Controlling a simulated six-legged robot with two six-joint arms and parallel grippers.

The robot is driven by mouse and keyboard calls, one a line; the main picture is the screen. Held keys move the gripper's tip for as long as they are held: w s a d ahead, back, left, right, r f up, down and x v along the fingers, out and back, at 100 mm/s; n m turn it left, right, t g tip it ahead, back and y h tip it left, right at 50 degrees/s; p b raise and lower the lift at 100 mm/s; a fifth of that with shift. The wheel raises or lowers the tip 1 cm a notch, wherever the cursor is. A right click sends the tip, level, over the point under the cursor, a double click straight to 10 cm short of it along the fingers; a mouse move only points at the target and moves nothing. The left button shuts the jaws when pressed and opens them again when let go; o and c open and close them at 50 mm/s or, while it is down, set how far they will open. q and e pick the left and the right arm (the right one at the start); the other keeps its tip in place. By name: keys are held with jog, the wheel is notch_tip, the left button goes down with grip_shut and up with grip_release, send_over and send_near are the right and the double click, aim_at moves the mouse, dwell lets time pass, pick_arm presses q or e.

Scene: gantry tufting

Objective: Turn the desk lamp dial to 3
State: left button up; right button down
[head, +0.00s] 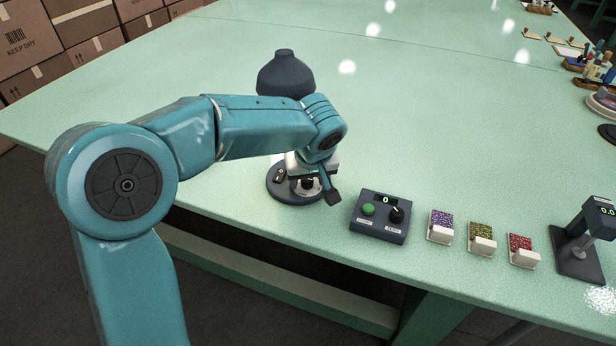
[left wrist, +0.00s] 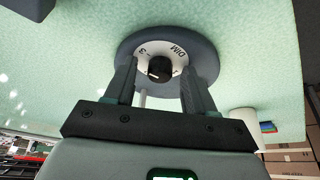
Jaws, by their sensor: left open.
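The desk lamp (head: 286,76) has a dark shade and a round dark base (head: 283,195) near the table's front edge; my left arm hides its middle. On the base, a black dial knob (head: 307,183) sits in a white ring. In the left wrist view the knob (left wrist: 160,68) shows inside the ring, which is marked "DIM" and "3"; its pointer cannot be read. My left gripper (head: 316,184) is open over the base. In the left wrist view its fingers (left wrist: 160,78) stand on either side of the knob, with gaps. My right gripper is not in view.
Right of the lamp is a dark control box (head: 379,217) with a green button, a knob and a display reading 0. Several small bead trays (head: 440,227) follow, then a dark device (head: 585,240) with a display. The table behind the lamp is mostly clear.

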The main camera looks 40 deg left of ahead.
pick_arm(q)
grip_shut()
jog(key=shift+m+t, duration=0.3)
jog(key=shift+m, duration=0.5)
grip_release()
jog(key=v, duration=0.7)
jog(key=shift+r+p, duration=0.3)
jog(key=shift+p, duration=0.1)
jog(key=shift+s+a, duration=0.1)
jog(key=shift+s, duration=0.05)
